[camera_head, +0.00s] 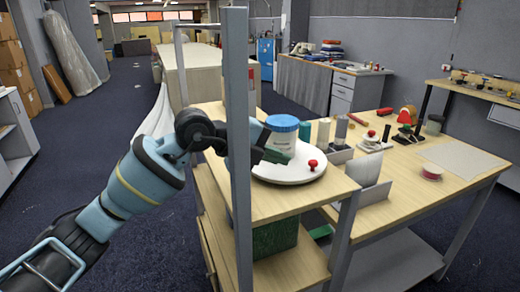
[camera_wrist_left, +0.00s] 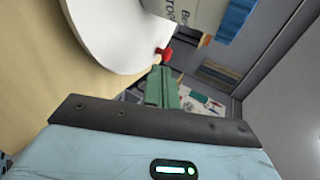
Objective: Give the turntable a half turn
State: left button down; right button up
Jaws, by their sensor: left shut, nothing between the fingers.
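The turntable is a round white disc (camera_head: 287,176) on the wooden shelf top in the head view, and its pale surface (camera_wrist_left: 112,35) fills the upper left of the left wrist view. A red knob (camera_head: 313,164) stands near its rim; it also shows in the left wrist view (camera_wrist_left: 164,54). A jar with a blue lid (camera_head: 282,123) stands on the disc, and its printed side (camera_wrist_left: 188,12) shows in the wrist view. My left gripper (camera_head: 276,156) has green fingers (camera_wrist_left: 161,78), shut and empty, close to the knob; contact cannot be told. My right gripper is not in view.
A grey metal post (camera_head: 238,130) of the shelf stands in front of part of my left gripper. A workbench to the right holds a red-wound spool (camera_head: 432,172), a grey bookend-like holder (camera_head: 365,190) and several tools. A green box (camera_head: 276,236) sits on the lower shelf.

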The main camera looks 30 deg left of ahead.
aim_at(310, 162)
pick_arm(q)
jog(key=shift+w+d+r+x, duration=0.1)
jog(key=shift+r+x, duration=0.1)
jog(key=shift+x, duration=0.7)
jog(key=shift+w+d+r+x, duration=0.1)
jog(key=shift+r+x, duration=0.05)
jog(key=shift+x, duration=0.75)
jog(key=shift+r+x, duration=0.2)
jog(key=shift+x, duration=0.7)
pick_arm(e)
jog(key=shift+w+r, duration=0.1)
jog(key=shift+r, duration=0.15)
pick_arm(q)
jog(key=shift+w+d+p, duration=0.1)
jog(key=shift+w+p, duration=0.05)
jog(key=shift+p, duration=0.35)
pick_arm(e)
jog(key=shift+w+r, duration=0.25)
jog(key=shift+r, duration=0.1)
